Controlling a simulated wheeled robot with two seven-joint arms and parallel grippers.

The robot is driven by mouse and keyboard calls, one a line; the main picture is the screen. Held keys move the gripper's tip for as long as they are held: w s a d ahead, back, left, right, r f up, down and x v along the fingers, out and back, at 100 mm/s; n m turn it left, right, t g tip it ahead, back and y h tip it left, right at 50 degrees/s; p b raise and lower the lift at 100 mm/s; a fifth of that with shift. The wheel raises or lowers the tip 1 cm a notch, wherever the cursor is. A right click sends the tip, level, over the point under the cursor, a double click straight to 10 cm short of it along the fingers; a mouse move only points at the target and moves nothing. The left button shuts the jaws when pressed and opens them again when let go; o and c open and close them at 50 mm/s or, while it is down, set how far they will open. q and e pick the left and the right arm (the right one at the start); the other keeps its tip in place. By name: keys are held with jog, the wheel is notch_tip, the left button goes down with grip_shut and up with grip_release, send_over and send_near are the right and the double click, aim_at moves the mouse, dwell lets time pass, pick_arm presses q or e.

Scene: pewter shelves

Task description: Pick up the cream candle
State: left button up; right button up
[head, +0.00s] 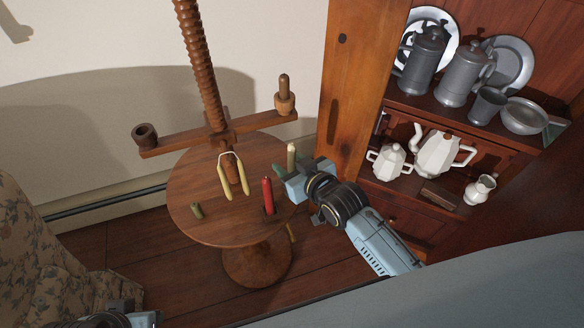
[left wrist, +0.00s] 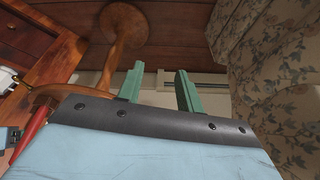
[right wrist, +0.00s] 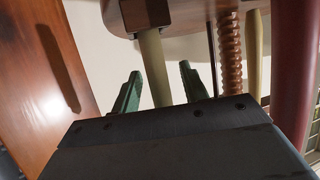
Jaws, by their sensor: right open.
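The cream candle (head: 291,154) stands upright near the right edge of the round wooden table (head: 186,184). My right gripper (head: 292,174) is open beside it, low and close to the candle. In the right wrist view the cream candle (right wrist: 154,72) shows between the two green fingers, with a gap on each side; I cannot tell how deep it is between them. My left gripper is mostly cut off at the bottom left of the head view. In the left wrist view the left gripper (left wrist: 159,68) is open, with nothing between its fingers.
A red candle (head: 268,194) stands left of my right gripper. A short green candle (head: 197,211) and a hanging pale yellow pair (head: 225,182) are farther left. A wooden screw stand (head: 200,60) rises behind. A shelf cabinet (head: 350,80) with pewter and white pots is at right.

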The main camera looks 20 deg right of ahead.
jog(key=shift+w+a+f, duration=0.15)
jog(key=shift+w+f, duration=0.1)
jog(key=shift+w, duration=0.3)
grip_shut()
jog(key=shift+r, duration=0.15)
